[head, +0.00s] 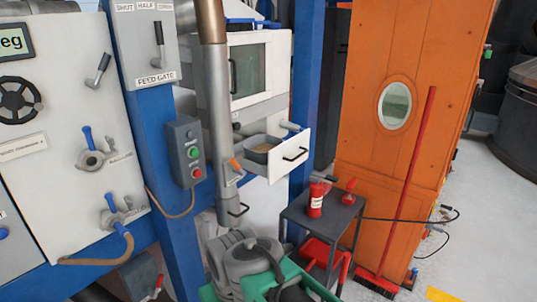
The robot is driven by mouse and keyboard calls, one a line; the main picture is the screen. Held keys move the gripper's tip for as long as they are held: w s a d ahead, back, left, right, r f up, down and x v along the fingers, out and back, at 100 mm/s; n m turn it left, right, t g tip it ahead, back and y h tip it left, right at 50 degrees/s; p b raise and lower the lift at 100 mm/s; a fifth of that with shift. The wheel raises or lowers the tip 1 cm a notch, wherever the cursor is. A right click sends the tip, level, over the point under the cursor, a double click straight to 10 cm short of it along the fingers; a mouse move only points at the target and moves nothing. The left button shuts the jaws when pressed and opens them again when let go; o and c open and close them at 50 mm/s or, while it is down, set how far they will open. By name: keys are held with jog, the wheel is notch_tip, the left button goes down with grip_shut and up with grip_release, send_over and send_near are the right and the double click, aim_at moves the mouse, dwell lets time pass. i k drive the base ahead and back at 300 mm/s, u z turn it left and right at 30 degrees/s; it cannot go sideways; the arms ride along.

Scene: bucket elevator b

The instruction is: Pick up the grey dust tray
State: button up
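A grey tray (261,143) with brownish loose material in it sits in an open white drawer (284,163) of the white cabinet, in the middle of the head view. It looks like the grey dust tray. The drawer front has a black handle and hides the tray's lower part. Grey rounded parts with a black cable at the bottom centre look like my folded arm. My gripper's fingers do not show, and nothing is seen touching the tray.
A grey vertical pipe (217,110) stands just left of the drawer, with a blue post (305,85) behind. A dark cart (327,216) holds a red canister (316,200). A red broom (404,180) leans on the orange casing (372,110).

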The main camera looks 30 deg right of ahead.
aim_at(256, 149)
jog(key=k, duration=0.65)
jog(key=z, duration=0.45)
jog(key=i, duration=1)
jog(key=u, duration=0.35)
